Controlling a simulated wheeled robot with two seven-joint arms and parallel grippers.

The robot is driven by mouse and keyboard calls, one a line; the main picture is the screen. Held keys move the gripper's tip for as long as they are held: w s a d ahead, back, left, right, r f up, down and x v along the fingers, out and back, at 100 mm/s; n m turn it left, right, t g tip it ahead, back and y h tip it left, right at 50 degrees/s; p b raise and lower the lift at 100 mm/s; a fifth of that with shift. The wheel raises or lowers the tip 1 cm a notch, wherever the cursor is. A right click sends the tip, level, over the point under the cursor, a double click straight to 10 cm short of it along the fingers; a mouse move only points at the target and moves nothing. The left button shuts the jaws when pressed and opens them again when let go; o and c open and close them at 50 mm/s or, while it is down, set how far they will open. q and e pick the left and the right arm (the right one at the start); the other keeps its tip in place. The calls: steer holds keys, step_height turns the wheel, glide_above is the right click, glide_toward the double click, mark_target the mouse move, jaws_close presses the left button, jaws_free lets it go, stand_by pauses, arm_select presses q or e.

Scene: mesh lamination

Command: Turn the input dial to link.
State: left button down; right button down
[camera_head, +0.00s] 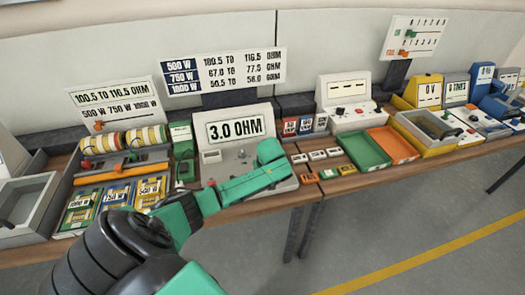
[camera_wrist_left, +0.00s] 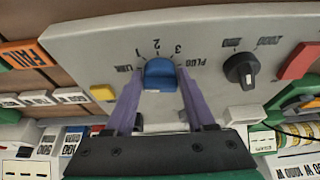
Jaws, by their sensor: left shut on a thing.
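The input dial (camera_wrist_left: 161,72) is a blue knob on a pale grey panel in the left wrist view. The marks LINK, 1, 2, 3 and PLUG lie in an arc around it, with LINK at the left and PLUG at the right. I cannot tell for certain which mark it points to. My left gripper (camera_wrist_left: 160,86) has its purple fingers on both sides of the dial, shut on it. In the head view the meter (camera_head: 235,130) reads 3.0 OHM, and my green left hand covers part of its front panel, hiding the dial. My right gripper is not in view.
A black range knob (camera_wrist_left: 240,68) sits right of the dial, with a red block (camera_wrist_left: 301,61) beyond it. A yellow button (camera_wrist_left: 103,92) lies left. Beside the meter are a green tray (camera_head: 361,151), an orange tray (camera_head: 393,145) and several small tags.

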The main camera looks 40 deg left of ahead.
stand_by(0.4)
arm_select(q)
steer(key=shift+c, duration=1.5)
jaws_free()
steer(key=shift+r, duration=0.1)
steer(key=b+v, duration=0.1)
steer(key=v, duration=1.3)
steer(key=shift+r+b, duration=0.25)
steer(key=shift+b, duration=0.05)
